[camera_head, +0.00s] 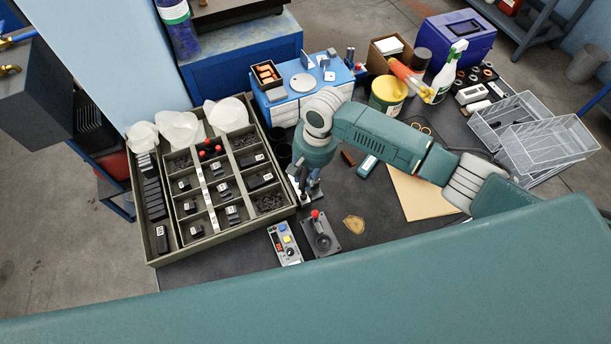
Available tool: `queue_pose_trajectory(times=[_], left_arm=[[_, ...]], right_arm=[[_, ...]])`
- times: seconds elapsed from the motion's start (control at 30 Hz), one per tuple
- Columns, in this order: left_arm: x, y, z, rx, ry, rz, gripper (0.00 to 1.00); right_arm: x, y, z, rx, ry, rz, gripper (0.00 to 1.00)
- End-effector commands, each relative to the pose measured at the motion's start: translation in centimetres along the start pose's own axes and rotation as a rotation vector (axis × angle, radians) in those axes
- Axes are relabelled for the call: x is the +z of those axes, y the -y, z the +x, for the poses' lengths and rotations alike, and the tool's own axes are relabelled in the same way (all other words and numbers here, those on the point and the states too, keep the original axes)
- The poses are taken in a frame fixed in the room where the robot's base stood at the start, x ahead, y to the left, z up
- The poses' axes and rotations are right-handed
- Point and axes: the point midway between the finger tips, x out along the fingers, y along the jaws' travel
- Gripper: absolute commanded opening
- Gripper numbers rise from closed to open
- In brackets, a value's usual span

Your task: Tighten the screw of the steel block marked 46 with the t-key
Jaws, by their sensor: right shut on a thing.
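My right gripper (307,188) hangs at the end of the green arm, just right of the large compartment tray (150,249). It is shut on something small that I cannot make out. Several dark steel blocks with white labels, such as this block (231,213), sit in the tray's compartments. The labels are too small to read, so I cannot tell which block is marked 46. Two red-topped items (209,149) stand in an upper compartment; I cannot tell whether either is the t-key. My left gripper is not in view.
A control box (284,244) and a red-knobbed lever unit (320,235) lie in front of my right gripper. A blue drawer cabinet (285,112) stands behind. Wire baskets (548,143) are at right. Some dark bench top near the lever is clear.

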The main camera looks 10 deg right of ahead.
Motion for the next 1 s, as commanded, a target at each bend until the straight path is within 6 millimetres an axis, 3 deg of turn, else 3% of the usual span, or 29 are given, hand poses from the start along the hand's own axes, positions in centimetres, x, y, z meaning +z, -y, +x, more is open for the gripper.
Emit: queue_pose_trajectory(times=[0.23, 0.7, 1.0], left_arm=[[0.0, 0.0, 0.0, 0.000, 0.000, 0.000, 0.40], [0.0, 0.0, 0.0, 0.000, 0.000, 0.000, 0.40], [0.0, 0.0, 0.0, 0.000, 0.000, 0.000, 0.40]], right_arm=[[0.0, 0.1, -0.3, -0.002, -0.001, 0.000, 0.00], [0.1, 0.6, -3.8, -0.002, -0.001, 0.000, 0.00], [0.1, 0.6, -4.0, -0.001, -0.001, 0.000, 0.00]])
